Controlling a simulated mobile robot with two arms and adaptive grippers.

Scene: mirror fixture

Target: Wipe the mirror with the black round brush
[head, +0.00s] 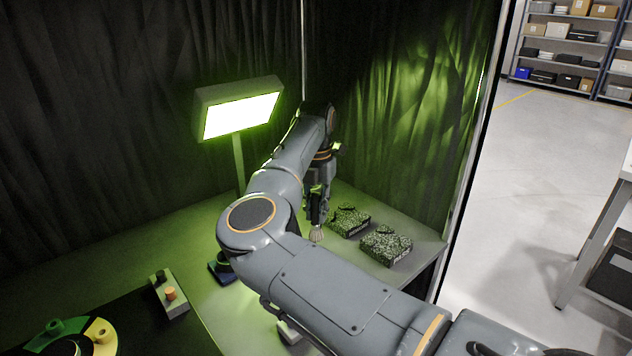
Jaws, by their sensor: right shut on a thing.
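My right arm reaches in from the lower right and bends back over the table. My right gripper (318,188) points down and is shut on a black round brush (316,208), whose pale bristles (316,235) hang below, left of two speckled blocks. I cannot tell whether the bristles touch anything. I cannot make out the mirror for certain; my arm covers much of the table's middle. My left gripper is not in view.
A bright lamp panel (240,116) stands at the back. Two speckled blocks (349,221) (386,246) lie at right. A small holder with knobs (171,296) and a green and yellow disc (102,337) are at lower left. Dark curtains (120,110) enclose the table.

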